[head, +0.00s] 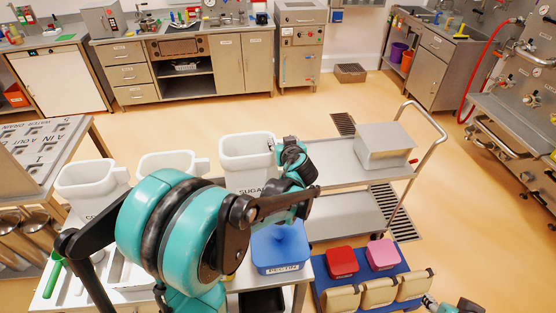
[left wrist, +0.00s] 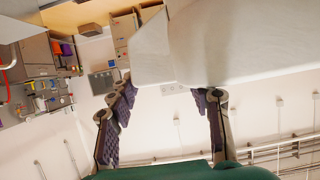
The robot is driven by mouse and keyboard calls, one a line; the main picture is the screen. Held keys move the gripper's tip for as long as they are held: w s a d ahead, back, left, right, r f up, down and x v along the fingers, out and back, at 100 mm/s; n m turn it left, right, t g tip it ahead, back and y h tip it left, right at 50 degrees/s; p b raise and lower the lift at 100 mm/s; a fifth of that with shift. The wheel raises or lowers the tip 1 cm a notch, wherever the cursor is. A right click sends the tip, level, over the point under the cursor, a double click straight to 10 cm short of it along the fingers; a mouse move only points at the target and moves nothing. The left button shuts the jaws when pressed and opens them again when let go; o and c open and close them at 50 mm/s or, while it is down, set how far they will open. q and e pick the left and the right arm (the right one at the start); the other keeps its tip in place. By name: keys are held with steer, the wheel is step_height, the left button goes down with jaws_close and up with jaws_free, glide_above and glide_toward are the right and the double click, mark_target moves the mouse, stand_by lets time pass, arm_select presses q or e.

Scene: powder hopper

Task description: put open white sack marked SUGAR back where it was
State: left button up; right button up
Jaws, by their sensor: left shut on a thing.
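The open white sack marked SUGAR (head: 247,172) is upright in the middle of the head view, its lower part hidden behind my arm. In the left wrist view, the pale sack (left wrist: 235,45) fills the top, beside and above the spread fingers of my left gripper (left wrist: 163,125). I cannot tell whether the sack's base touches anything. My right gripper (head: 430,302) is partly in view at the bottom right, too small to read.
Two other open white sacks (head: 90,178) (head: 166,160) stand to the left. A blue-lidded tub (head: 280,247) stands in front. A steel trolley (head: 345,165) is behind to the right. Red (head: 341,262) and pink (head: 383,254) boxes and several beige sacks (head: 378,292) sit on a blue platform.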

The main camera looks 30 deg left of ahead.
arm_select(q)
step_height(320, 180, down, 4)
steer(key=shift+f+b, duration=0.1)
steer(key=shift+b, duration=0.5)
steer(key=shift+s, duration=0.1)
steer(key=o, duration=1.4)
